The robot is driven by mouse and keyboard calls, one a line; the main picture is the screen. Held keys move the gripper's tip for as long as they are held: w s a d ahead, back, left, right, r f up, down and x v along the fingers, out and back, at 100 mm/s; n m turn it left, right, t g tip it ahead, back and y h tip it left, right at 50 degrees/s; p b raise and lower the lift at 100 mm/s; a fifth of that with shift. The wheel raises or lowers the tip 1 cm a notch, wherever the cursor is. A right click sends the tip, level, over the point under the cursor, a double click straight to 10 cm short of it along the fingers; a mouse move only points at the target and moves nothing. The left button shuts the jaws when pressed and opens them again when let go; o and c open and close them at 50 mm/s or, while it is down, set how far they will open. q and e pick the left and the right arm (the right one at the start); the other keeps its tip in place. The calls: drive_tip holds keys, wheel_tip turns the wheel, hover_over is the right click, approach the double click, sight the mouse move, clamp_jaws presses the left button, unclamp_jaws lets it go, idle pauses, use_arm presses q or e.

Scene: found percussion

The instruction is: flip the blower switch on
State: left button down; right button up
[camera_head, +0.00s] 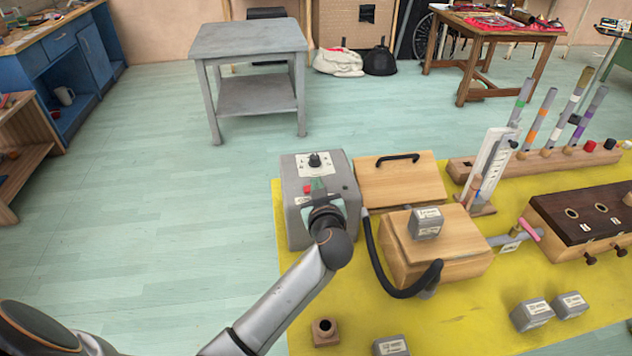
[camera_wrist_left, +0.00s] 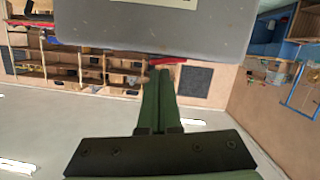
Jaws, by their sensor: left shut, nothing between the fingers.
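The blower is a grey box (camera_head: 298,220) at the left edge of the yellow mat, with a black knob on a white dial plate on top. A red part (camera_head: 307,189), apparently its switch, shows on the near upper edge. My left gripper (camera_head: 318,185) is shut and empty, its green fingertips at that edge just right of the red part. In the left wrist view the shut fingers (camera_wrist_left: 158,78) point at the grey box (camera_wrist_left: 150,25), and a red strip (camera_wrist_left: 168,61) shows right by the tips. I cannot tell whether they touch. My right gripper is not in view.
A black hose (camera_head: 376,262) runs from the blower to a wooden box (camera_head: 445,262) with a grey weight on it. Another wooden box (camera_head: 398,183) with a black handle stands behind. Loose grey weights (camera_head: 531,314) lie nearer. The floor left of the mat is clear.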

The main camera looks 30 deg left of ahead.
use_arm(q)
drive_tip(key=shift+d+f+m+b, duration=0.15)
drive_tip(key=shift+f+m+b, duration=0.15)
drive_tip(key=shift+f+b, duration=0.25)
drive_tip(key=shift+w+m+y, duration=0.1)
drive_tip(key=shift+m+y, duration=0.2)
drive_tip(key=shift+m, duration=0.1)
drive_tip(key=shift+r, duration=0.1)
